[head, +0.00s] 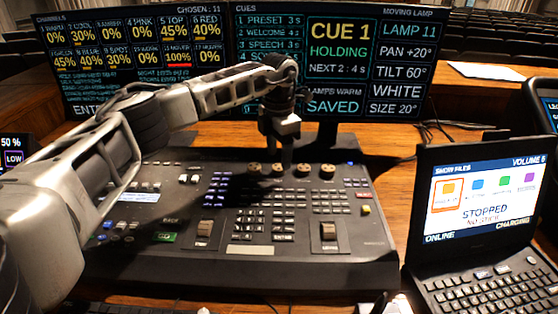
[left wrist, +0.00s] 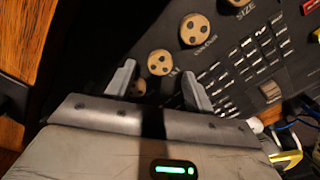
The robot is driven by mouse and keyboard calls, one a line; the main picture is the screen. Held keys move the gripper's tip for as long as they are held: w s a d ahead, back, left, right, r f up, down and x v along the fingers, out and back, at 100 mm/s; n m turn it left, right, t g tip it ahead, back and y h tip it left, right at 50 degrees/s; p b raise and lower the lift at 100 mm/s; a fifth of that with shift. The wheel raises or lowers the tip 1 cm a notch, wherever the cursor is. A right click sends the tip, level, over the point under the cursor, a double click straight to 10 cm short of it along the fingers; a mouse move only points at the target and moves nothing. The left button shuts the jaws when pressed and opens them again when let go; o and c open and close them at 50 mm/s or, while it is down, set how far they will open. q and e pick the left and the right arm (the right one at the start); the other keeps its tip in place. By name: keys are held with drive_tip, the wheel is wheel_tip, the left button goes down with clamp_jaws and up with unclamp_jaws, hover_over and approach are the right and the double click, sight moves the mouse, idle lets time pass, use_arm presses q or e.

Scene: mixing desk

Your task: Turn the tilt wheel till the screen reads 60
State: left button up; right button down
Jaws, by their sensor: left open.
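The tilt wheel (left wrist: 160,62) is a round tan knob with dark dimples in a row of similar wheels on the mixing desk (head: 345,245). In the left wrist view it lies just past my left gripper's fingertips (left wrist: 157,82), which are apart with nothing held between them. In the head view my left gripper (head: 287,152) points down at the wheel row; I cannot tell whether it touches a wheel. The screen (head: 400,72) reads TILT 60°, PAN +20° and SIZE 20°.
Other wheels (head: 328,171) stand close beside the tilt wheel. Keys and faders (head: 328,233) cover the desk front. The monitors (head: 335,50) rise behind the desk, close to my left arm. A laptop (head: 485,195) stands to the right.

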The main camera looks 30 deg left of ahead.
sight(279, 167)
use_arm(q)
wheel_tip(279, 167, up, 13)
idle(0.3)
drive_tip(key=shift+s, duration=0.1)
idle(0.4)
